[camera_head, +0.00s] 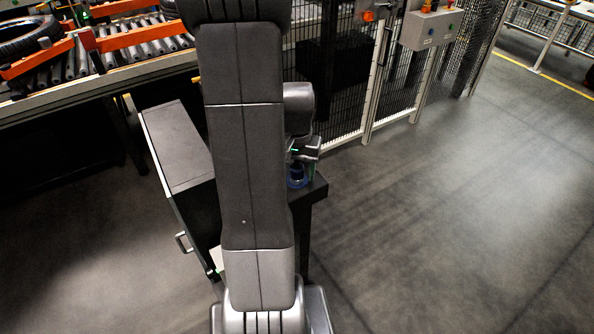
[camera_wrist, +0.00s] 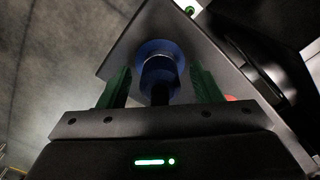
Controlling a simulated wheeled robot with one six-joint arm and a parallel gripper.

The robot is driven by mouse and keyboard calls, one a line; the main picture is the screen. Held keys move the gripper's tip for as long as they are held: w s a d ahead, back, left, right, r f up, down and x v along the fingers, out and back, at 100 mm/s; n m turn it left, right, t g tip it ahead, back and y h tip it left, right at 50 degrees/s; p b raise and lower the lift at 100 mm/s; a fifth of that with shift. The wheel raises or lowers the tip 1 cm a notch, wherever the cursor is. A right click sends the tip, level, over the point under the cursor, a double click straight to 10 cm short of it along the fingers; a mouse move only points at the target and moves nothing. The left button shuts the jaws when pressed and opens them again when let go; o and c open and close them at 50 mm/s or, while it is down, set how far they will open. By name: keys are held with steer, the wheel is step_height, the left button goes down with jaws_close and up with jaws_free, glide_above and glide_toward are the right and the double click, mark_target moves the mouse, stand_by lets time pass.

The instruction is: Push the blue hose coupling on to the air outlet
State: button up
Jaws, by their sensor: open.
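The blue hose coupling (camera_wrist: 160,52) shows in the wrist view as a round blue piece with a wider rim and a dark centre part below it. It also shows small in the head view (camera_head: 297,180), at the near right corner of a dark bench top (camera_head: 175,145). My gripper (camera_wrist: 160,72) is open, with one green-padded finger on each side of the coupling and visible gaps between. In the head view my gripper (camera_head: 304,152) is just above the coupling, partly hidden by my arm. I cannot make out the air outlet in either view.
A roller conveyor (camera_head: 110,52) with orange bars and a tyre (camera_head: 28,38) stands at the upper left. A mesh fence (camera_head: 335,75) with a grey control box (camera_head: 430,28) stands behind the bench. The floor to the right is clear. My arm hides the middle.

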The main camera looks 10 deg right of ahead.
mark_target(297, 166)
stand_by(0.3)
steer(key=c, duration=1)
step_height(297, 166, up, 10)
steer(key=shift+b, duration=0.3)
